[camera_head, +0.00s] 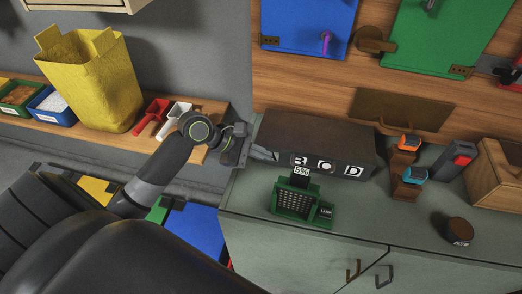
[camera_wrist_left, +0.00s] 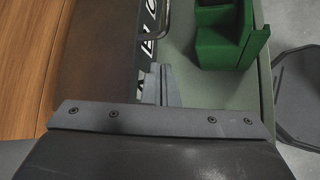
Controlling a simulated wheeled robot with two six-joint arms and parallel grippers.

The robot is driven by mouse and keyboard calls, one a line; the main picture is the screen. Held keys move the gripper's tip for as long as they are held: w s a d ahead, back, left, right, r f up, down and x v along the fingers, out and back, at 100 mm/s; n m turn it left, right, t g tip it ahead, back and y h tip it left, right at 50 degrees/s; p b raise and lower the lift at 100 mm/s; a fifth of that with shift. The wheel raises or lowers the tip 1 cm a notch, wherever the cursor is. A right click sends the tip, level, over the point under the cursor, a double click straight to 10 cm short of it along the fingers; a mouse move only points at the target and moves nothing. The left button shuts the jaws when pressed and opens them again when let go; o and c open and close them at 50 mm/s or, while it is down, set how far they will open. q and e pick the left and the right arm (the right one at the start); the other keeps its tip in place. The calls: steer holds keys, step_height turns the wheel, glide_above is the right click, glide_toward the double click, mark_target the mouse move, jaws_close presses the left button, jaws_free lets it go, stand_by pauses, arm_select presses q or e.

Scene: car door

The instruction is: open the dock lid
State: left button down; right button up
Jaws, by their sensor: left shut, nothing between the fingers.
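A long dark brown box (camera_head: 315,142) with white letter tiles along its front edge, apparently the dock with its lid down, lies on the grey-green cabinet top. In the left wrist view the brown top (camera_wrist_left: 95,50) fills the left middle, with a thin metal bar (camera_wrist_left: 165,15) by the lettered front. My left gripper (camera_head: 274,157) is at the box's front left corner. Its fingertips (camera_wrist_left: 158,75) are shut and empty, close beside the lettered front; I cannot tell if they touch it. The gripper covers the left end of the lettered front. My right gripper is out of view.
A green crate-like holder (camera_head: 293,201) stands in front of the box. Orange- and blue-topped devices (camera_head: 406,160) and a small round brown piece (camera_head: 459,231) are to the right. Red and white scoops (camera_head: 152,117) and a yellow bag (camera_head: 95,85) are on the left shelf.

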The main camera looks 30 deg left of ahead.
arm_select(q)
steer(key=x, duration=0.7)
steer(key=shift+d, duration=0.1)
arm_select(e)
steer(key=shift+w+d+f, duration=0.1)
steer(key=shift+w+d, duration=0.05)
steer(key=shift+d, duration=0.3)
arm_select(q)
steer(key=shift+r, duration=0.1)
